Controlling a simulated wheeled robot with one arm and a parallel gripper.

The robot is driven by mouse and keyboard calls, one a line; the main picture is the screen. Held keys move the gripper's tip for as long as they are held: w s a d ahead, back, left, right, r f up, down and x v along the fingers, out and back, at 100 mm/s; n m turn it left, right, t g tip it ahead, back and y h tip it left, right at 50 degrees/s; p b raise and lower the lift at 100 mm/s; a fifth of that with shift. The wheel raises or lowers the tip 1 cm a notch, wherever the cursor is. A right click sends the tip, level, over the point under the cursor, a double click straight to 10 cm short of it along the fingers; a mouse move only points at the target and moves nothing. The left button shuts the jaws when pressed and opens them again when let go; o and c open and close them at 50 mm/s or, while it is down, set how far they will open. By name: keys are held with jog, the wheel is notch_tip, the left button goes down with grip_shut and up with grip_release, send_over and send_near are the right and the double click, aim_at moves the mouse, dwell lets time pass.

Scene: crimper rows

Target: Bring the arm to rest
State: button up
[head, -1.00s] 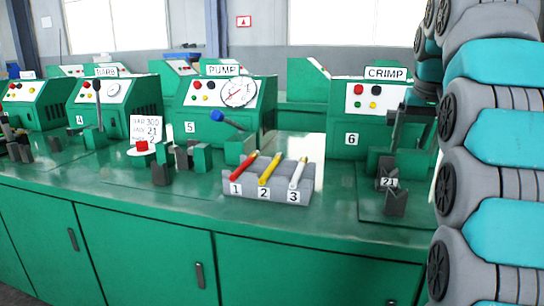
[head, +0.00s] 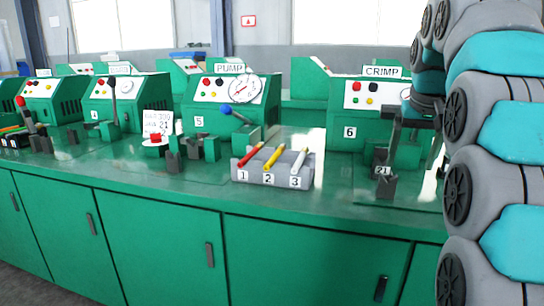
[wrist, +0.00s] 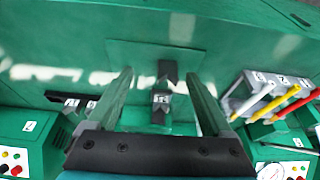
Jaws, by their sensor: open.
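My arm (head: 505,135) fills the right side of the head view. My gripper (wrist: 165,95) shows in the wrist view with its two fingers wide apart and nothing held between them. In that view, the dark die block marked 21 (wrist: 162,97) appears between the fingers, on the green bench beyond them. In the head view, the same block (head: 383,171) stands in front of the CRIMP machine (head: 371,96). My gripper's dark body (head: 410,118) is above and behind the block there, and its fingertips are hard to make out.
A grey rack (head: 271,176) marked 1, 2, 3 holds a red, a yellow and a white handle left of the block. The PUMP machine (head: 214,88), with its blue-knobbed lever (head: 226,109), stands behind. The bench front (head: 150,212) has open floor before it.

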jog(key=s+a+f+n+g, duration=0.1)
jog(key=s+a+f, duration=0.3)
jog(key=s+f, duration=0.6)
jog(key=s+a+f+n+g, duration=0.1)
jog(key=s+a+f, duration=0.4)
jog(key=s+f, duration=0.5)
jog(key=s+a+f+n+g+y, duration=0.1)
jog(key=s+a+f+g, duration=0.2)
jog(key=s+f, duration=0.7)
jog(key=s+a, duration=0.1)
jog(key=s, duration=0.4)
jog(key=shift+a+f, duration=0.35)
jog(key=shift+a, duration=0.05)
